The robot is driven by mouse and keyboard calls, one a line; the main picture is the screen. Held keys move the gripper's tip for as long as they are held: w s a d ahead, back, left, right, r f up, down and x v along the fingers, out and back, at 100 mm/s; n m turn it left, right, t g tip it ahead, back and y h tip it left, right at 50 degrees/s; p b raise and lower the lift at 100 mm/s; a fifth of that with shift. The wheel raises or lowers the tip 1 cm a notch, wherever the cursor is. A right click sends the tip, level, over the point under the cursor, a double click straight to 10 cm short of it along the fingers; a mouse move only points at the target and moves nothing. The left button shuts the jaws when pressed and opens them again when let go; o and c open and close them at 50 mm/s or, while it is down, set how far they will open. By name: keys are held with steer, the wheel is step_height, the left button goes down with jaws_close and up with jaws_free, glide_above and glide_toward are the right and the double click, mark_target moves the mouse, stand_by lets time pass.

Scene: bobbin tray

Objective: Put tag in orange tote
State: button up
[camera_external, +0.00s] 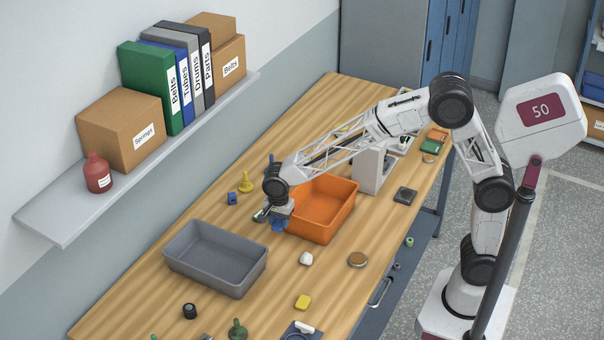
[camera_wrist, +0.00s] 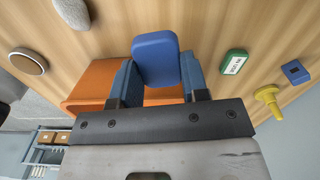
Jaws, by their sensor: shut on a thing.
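My gripper (camera_wrist: 158,78) has its blue fingers shut on a flat blue rounded piece (camera_wrist: 154,58). This piece may be the tag, but I cannot read any marking on it. In the external view my gripper (camera_external: 279,212) is at the left side of the orange tote (camera_external: 325,236), with the blue piece (camera_external: 279,225) below it. The orange tote also shows behind the fingers in the wrist view (camera_wrist: 88,80). A green piece with a white label (camera_wrist: 234,63) lies on the table beside the gripper. The arm hides part of the tote.
A grey tote (camera_external: 216,282) stands front left. A yellow pawn-like piece (camera_external: 246,183) and a small blue block (camera_external: 232,198) lie behind the gripper. A white piece (camera_external: 306,259), a round brown-topped disc (camera_external: 358,260) and a yellow block (camera_external: 303,302) lie in front.

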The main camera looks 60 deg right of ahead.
steer(key=r, duration=0.6)
steer(key=shift+d, duration=0.3)
steer(key=m, duration=0.1)
glide_above(320, 217)
step_height(320, 217, down, 5)
steer(key=shift+d+f, duration=0.1)
steer(key=shift+f, duration=3.1)
steer(key=shift+f, duration=0.1)
steer(key=shift+f, duration=1.75)
steer(key=shift+f, duration=0.15)
